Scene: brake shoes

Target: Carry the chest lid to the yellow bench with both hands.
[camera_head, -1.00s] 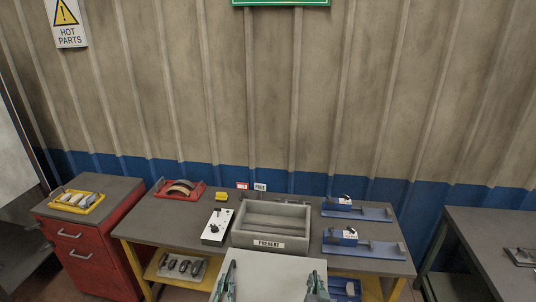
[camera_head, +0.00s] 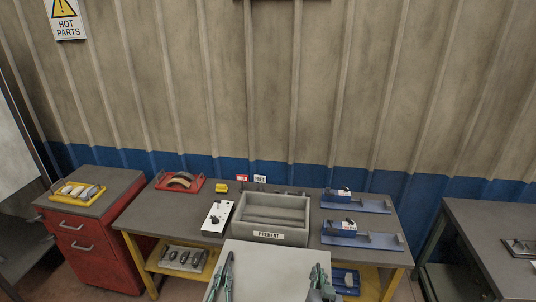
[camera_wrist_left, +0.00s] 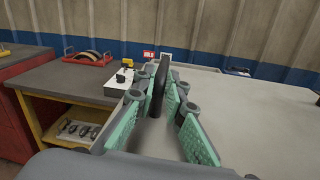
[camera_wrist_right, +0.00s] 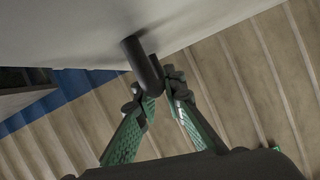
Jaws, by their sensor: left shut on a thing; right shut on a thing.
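The chest lid (camera_head: 274,262) is a flat light grey panel in front of the open chest (camera_head: 262,236), a grey box labelled PREHEAT. The lid's far edge overlaps the bench front in the head view. My left gripper (camera_head: 229,256) is shut on a dark handle (camera_wrist_left: 158,92) at the lid's left side. My right gripper (camera_head: 319,267) is shut on another dark handle (camera_wrist_right: 142,66) at its right side. The lid's pale surface fills the top of the right wrist view (camera_wrist_right: 90,28). The yellow bench (camera_head: 150,216) has a grey top and yellow legs. The lid's near edge is out of frame.
The bench top carries a red tray (camera_head: 180,184), a white control box (camera_head: 217,217), a yellow block (camera_head: 221,188) and blue fixtures (camera_head: 362,236). Parts lie on the lower shelf (camera_head: 152,258). A red cabinet (camera_head: 92,232) stands left, another table (camera_head: 480,225) right.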

